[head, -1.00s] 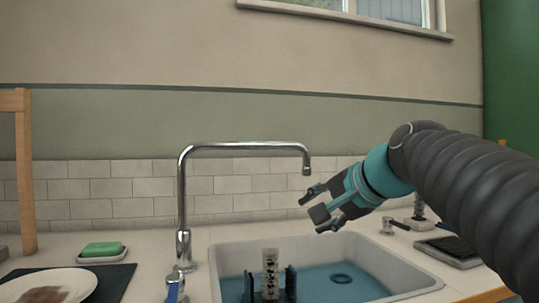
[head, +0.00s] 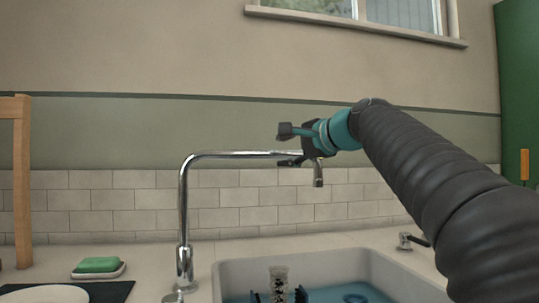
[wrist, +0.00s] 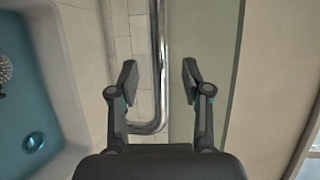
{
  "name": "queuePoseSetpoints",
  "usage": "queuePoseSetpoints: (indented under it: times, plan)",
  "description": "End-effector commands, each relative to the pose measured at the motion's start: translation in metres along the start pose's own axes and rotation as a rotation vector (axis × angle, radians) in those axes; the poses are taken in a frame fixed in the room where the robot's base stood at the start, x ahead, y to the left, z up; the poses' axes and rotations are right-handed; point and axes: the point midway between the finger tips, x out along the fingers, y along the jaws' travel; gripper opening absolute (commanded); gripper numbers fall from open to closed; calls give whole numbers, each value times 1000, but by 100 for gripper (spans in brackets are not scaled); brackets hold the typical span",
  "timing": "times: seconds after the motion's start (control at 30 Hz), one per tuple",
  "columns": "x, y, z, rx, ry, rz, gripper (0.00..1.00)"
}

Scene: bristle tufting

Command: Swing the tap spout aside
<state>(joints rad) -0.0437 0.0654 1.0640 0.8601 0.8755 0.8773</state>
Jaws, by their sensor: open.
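In the wrist view the spout (wrist: 158,45) runs between the two spread fingers of my gripper (wrist: 158,80), nearer the right side of the left finger. Neither finger clearly touches it. The spout bends near the palm, where the gripper body hides the rest.
A green soap (head: 98,265) on a dish and a plate (head: 45,295) are left. The tiled wall (head: 110,200) is close behind.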

Motion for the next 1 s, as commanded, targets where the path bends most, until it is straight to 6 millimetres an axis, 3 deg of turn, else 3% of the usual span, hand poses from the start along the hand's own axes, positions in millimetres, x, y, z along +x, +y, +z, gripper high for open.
queuePoseSetpoints:
  times: [0.1,0.33,0.8,1.0]
  plan:
    - [24,0,1,0,-4,3,48]
    - [55,0,2,0,-4,2,48]
    - [66,1,2,-2,-3,1,48]
    - [66,0,2,-2,-3,1,0]
